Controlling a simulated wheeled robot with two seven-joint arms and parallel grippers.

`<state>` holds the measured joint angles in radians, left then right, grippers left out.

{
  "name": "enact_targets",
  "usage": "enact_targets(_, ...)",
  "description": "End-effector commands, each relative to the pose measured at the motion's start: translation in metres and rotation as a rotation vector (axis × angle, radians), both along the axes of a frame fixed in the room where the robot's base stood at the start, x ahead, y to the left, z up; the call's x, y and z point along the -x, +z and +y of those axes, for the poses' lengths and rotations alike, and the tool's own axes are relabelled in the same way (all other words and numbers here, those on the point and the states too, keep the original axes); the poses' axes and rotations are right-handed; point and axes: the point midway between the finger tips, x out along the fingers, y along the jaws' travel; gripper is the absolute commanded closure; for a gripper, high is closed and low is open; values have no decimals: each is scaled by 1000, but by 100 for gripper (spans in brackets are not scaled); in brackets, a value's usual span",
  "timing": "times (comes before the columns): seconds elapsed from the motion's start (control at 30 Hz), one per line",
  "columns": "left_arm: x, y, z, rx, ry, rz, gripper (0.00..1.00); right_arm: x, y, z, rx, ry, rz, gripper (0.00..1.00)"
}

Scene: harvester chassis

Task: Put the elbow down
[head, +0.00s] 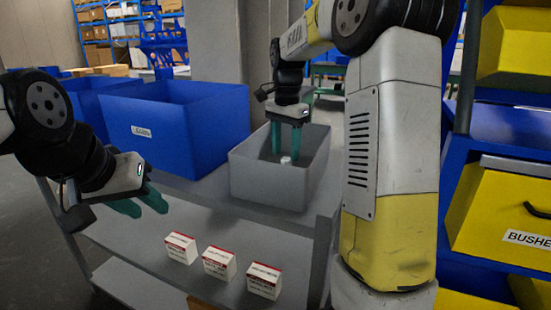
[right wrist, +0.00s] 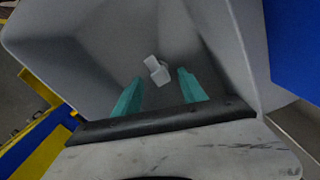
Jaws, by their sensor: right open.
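The elbow (right wrist: 157,70) is a small light-grey piece lying in the grey bin (head: 240,176). It also shows in the head view (head: 286,160), low between my right fingers. My right gripper (head: 287,150) points down into the bin. In the right wrist view its teal fingers (right wrist: 160,92) are apart, with nothing between the tips, and the elbow is beyond them, apart from both. My left gripper (head: 141,204) is at the left, over the shelf edge, with its teal fingers visible and nothing seen in them. The gap between them is hard to judge.
A blue bin (head: 190,130) labelled LEGION or similar stands left of the grey bin. Several small red-and-white boxes, one of them in the middle (head: 219,262), stand on the grey shelf (head: 140,236). Yellow bins (head: 500,215) fill a blue rack at right.

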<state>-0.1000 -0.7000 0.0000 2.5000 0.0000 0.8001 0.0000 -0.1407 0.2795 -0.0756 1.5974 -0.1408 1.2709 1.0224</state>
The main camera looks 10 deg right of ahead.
Motion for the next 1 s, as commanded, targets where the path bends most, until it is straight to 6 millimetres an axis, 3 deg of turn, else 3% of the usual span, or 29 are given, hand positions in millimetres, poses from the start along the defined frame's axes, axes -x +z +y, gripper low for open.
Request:
enact_targets(0.2, 0, 0, 0, 0, 0, 0, 64, -1, 50, 0, -1, -1, -4, 51)
enact_targets(0.4, 0, 0, 0, 0, 0, 0, 64, 0, 78, 0, 0, 0, -2, 51)
enact_targets(0.87, 0, 0, 0, 0, 0, 0, 64, 1, 87, -1, -1, 2, -1, 51)
enact_targets(1.0, 0, 0, 0, 0, 0, 0, 64, 15, 91, -2, -14, 51, -30, 51)
